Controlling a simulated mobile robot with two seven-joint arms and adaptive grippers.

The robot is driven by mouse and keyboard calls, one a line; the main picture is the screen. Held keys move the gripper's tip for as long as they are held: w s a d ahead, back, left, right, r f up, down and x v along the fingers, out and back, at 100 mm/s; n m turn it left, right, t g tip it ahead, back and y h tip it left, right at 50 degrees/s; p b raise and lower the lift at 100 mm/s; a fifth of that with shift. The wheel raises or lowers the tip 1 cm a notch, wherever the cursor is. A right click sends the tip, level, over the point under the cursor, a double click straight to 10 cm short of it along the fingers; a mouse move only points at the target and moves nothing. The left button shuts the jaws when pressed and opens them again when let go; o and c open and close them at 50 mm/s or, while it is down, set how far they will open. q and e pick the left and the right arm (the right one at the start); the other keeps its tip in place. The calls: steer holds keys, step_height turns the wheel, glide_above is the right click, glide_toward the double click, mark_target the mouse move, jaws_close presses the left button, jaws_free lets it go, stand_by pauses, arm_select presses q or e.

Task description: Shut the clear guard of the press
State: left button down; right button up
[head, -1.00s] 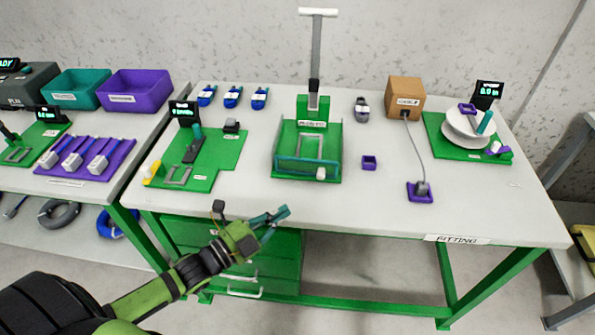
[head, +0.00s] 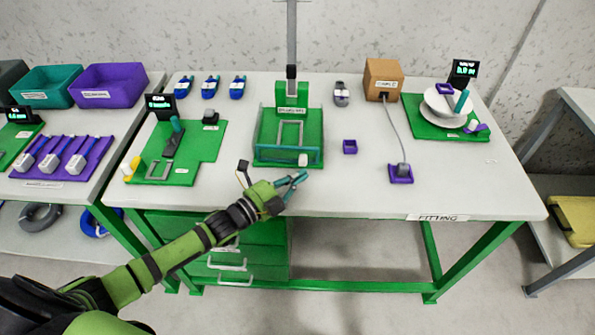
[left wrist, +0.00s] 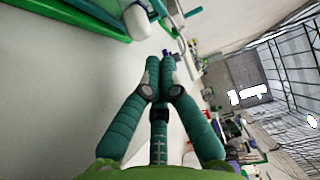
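A white knob (head: 303,160) sits at the panel's right end; a white knob also shows near the top of the left wrist view (left wrist: 138,20). My left gripper (head: 302,178) is just in front of and below the knob, apart from it. Its fingers are together and empty. My right gripper is not seen.
A green fixture board (head: 205,150) with a small screen lies left of the press. A small purple holder (head: 350,147) and a purple cable stand (head: 401,176) lie to the right. The bench's front strip (head: 340,200) is clear.

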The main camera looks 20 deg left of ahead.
mark_target(287, 158)
arm_select(q)
steer(key=shift+w+a, duration=0.15)
steer(key=shift+w, duration=0.45)
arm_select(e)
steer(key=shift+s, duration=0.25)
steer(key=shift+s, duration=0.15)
arm_select(q)
steer(key=shift+w, duration=0.1)
steer(key=shift+w+n+y, duration=0.3)
steer(key=shift+w+y, duration=0.1)
steer(key=shift+w, duration=0.1)
steer(key=shift+w+a+r+t, duration=0.1)
steer(key=shift+w+r+t, duration=0.05)
steer(key=shift+t, duration=0.15)
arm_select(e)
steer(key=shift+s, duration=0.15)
